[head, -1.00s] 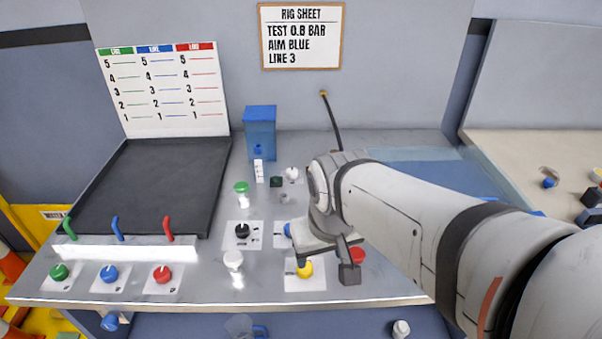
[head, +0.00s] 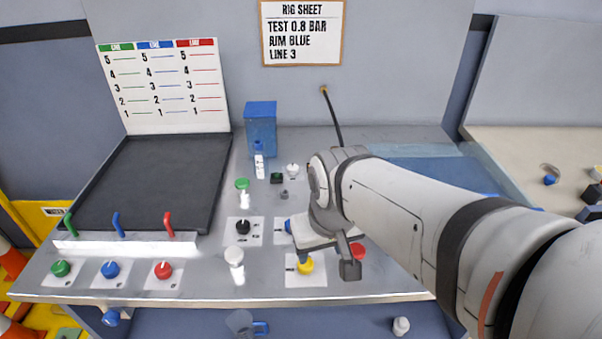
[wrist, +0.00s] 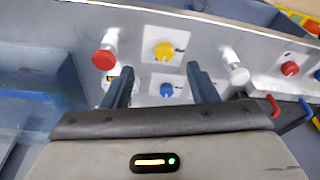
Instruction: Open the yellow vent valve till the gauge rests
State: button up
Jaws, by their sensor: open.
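The yellow vent valve (head: 305,267) is a round knob on a white plate near the front edge of the bench. It also shows in the wrist view (wrist: 165,50), beyond and between my fingertips, with clear space around it. My gripper (head: 326,258) is open and empty, close to the yellow knob in the head view. In the wrist view my fingers (wrist: 162,80) stand apart with a blue knob (wrist: 166,90) showing between them. I cannot make out a gauge dial or needle; my arm hides part of the bench.
A red knob (head: 357,250) is close right of my gripper and a white capped post (head: 235,258) is to the left. A black knob (head: 243,227) sits farther back. Green, blue and red knobs line the left front. A rig sheet (head: 302,35) hangs on the wall.

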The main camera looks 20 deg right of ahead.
aim_at(307, 268)
jog(key=z, duration=0.15)
jog(key=k, duration=1.8)
jog(key=u, duration=0.6)
jog(key=i, duration=1.45)
jog(key=z, duration=0.4)
